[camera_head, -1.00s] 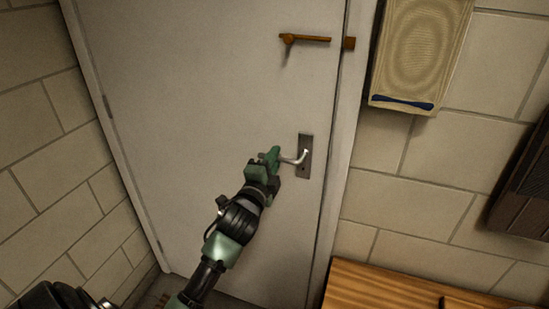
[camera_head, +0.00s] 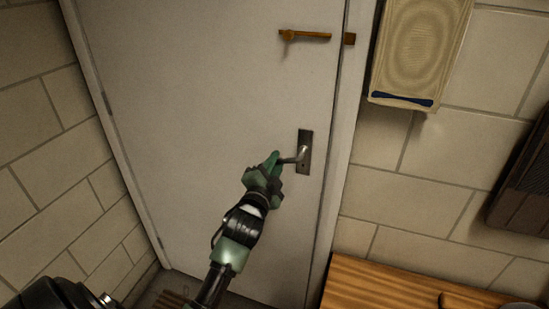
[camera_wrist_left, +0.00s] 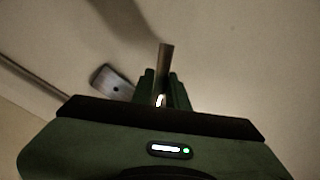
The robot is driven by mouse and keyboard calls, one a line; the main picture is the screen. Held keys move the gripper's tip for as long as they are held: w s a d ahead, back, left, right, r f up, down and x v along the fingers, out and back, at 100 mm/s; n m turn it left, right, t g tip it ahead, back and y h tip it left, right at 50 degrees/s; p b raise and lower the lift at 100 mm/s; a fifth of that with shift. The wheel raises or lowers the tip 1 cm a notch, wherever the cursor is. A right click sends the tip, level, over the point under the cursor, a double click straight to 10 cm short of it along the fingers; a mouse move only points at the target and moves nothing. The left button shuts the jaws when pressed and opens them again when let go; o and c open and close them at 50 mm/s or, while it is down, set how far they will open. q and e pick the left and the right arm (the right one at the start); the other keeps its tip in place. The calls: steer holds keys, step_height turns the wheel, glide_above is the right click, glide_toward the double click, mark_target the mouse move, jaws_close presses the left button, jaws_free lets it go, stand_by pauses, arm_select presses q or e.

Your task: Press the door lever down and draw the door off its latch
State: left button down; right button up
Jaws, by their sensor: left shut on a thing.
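The door (camera_head: 190,110) is a pale grey panel in the head view. Its silver lever (camera_head: 294,158) sits on a dark plate (camera_head: 305,152) near the door's right edge. My left gripper (camera_head: 275,160) is shut on the lever's free end. In the left wrist view the lever (camera_wrist_left: 165,60) stands up between the green fingers (camera_wrist_left: 163,90), and the plate (camera_wrist_left: 112,82) shows to the left. The fingers hide part of the lever. My right gripper is not in view.
A brown bar latch (camera_head: 305,34) is on the upper door, beside a small catch (camera_head: 349,39) on the frame. A beige wall box (camera_head: 420,45) hangs right of the frame. A wooden surface (camera_head: 390,285) stands at lower right. Block walls flank the door.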

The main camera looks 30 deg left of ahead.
arm_select(q)
steer(key=shift+w+d+f+n, duration=0.1)
steer(key=shift+d+f+n, duration=0.25)
steer(key=shift+n, duration=0.45)
steer(key=shift+w+d+f+n, duration=0.1)
steer(key=shift+f+n, duration=0.3)
steer(key=shift+n, duration=0.4)
steer(key=shift+s+p, duration=0.15)
steer(key=shift+p, duration=0.15)
